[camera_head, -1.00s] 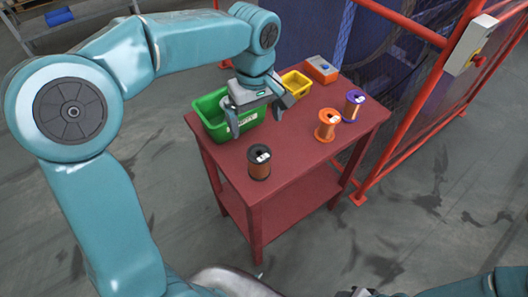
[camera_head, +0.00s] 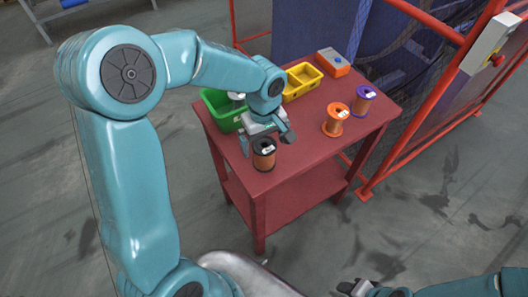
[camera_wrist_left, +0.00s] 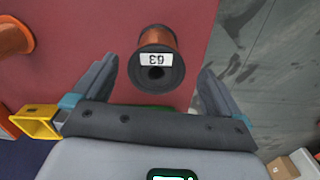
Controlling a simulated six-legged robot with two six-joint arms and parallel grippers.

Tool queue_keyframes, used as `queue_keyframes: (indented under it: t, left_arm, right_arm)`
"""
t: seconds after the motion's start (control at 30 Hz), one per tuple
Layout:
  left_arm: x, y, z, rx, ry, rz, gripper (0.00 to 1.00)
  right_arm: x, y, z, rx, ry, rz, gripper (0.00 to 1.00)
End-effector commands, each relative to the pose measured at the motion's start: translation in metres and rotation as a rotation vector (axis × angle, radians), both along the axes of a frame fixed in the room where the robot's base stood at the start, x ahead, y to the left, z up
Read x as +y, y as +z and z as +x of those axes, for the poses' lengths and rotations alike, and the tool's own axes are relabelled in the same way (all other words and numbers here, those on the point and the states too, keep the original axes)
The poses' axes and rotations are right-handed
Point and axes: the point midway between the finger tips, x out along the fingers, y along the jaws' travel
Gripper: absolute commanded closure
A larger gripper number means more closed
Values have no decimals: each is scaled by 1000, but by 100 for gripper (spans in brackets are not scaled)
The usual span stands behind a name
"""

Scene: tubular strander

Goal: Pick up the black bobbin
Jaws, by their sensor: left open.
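The black bobbin (camera_head: 263,154) has black flanges, copper-coloured winding and a white label. It stands upright near the front corner of the red table (camera_head: 290,172). In the left wrist view the bobbin (camera_wrist_left: 158,58) shows from above, label reading 63, just beyond and between the fingertips. My left gripper (camera_head: 266,142) is open and empty, with its fingers near the bobbin on either side; contact cannot be seen. It fills the lower part of the left wrist view (camera_wrist_left: 160,85). Part of my right gripper (camera_head: 362,288) shows at the bottom edge; its jaws are unclear.
An orange bobbin (camera_head: 335,120) and a purple bobbin (camera_head: 363,101) stand to the right on the table. A green bin (camera_head: 219,116), a yellow bin (camera_head: 303,82) and an orange-grey box (camera_head: 332,62) are behind. A red fence (camera_head: 426,108) stands at the right.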

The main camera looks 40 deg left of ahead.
Motion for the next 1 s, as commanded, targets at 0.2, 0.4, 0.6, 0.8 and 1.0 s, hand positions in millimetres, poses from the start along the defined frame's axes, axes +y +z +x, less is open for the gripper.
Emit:
queue_keyframes:
  t: [0.2, 0.4, 0.6, 0.8, 1.0]
  left_arm:
    - [2, -31, 3, 3, -1, 1, 0]
    - [2, -35, 4, 0, 0, 0, 0]
    - [2, -35, 4, 0, 0, 0, 42]
    - [2, -33, 4, -3, 0, 1, 97]
    - [2, -33, 5, -3, 0, 1, 97]
  right_arm:
    - [0, 6, 0, -1, 0, 0, 57]
    - [0, 6, 0, 0, 0, 0, 57]
    - [0, 6, 0, 0, 0, 0, 57]
    - [0, 6, 0, 0, 0, 0, 57]
    - [0, 6, 0, 0, 0, 0, 57]
